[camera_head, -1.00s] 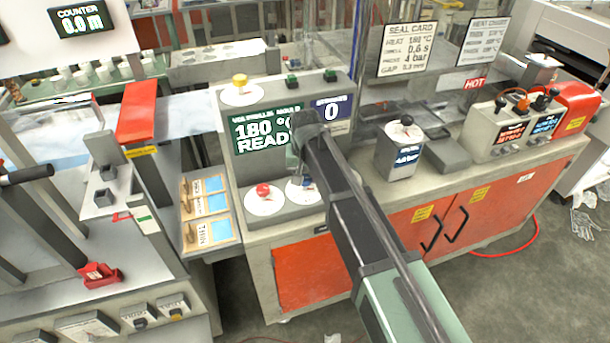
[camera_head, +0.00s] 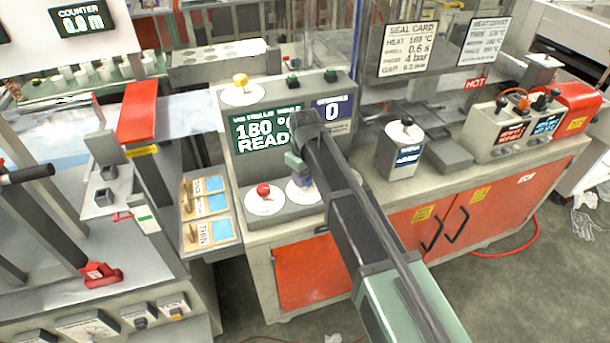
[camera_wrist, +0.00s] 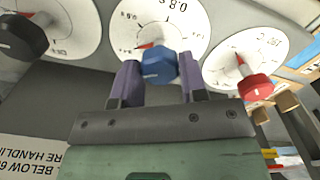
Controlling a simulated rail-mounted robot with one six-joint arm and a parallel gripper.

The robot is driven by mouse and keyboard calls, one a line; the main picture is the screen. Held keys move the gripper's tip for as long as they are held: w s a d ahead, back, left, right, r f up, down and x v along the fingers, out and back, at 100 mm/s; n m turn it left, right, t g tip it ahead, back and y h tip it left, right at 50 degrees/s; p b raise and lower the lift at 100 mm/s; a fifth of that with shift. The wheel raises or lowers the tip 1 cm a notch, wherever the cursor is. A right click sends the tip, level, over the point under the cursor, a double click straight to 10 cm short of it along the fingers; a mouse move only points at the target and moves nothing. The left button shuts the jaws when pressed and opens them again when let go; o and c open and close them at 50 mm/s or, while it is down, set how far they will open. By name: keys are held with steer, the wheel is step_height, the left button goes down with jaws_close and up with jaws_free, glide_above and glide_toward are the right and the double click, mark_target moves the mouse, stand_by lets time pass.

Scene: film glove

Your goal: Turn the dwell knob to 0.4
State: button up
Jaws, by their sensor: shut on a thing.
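The blue knob (camera_wrist: 158,65) sits on a white round dial (camera_wrist: 185,22) in the wrist view, with "0.8 s" printed near the picture's top edge. Its red pointer shows to the left of the knob, towards smaller marks too blurred to read. My gripper (camera_wrist: 158,78) has its two purple fingers on either side of the knob and is shut on it. In the head view my gripper (camera_head: 303,180) is over the right-hand lower dial (camera_head: 293,194) of the sealer panel. My arm hides much of that dial.
A red knob (camera_wrist: 254,88) on a dial stands close to the right finger in the wrist view. A black knob (camera_wrist: 22,36) stands to the left. The display (camera_head: 265,132) above reads 180 °C, READY. The seal card (camera_head: 408,48) lists 0.6 s.

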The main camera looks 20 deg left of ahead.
steer(key=shift+n, duration=0.3)
steer(key=o, duration=0.9)
step_height(320, 180, up, 11)
steer(key=p, duration=1.1)
steer(key=shift+f, duration=0.15)
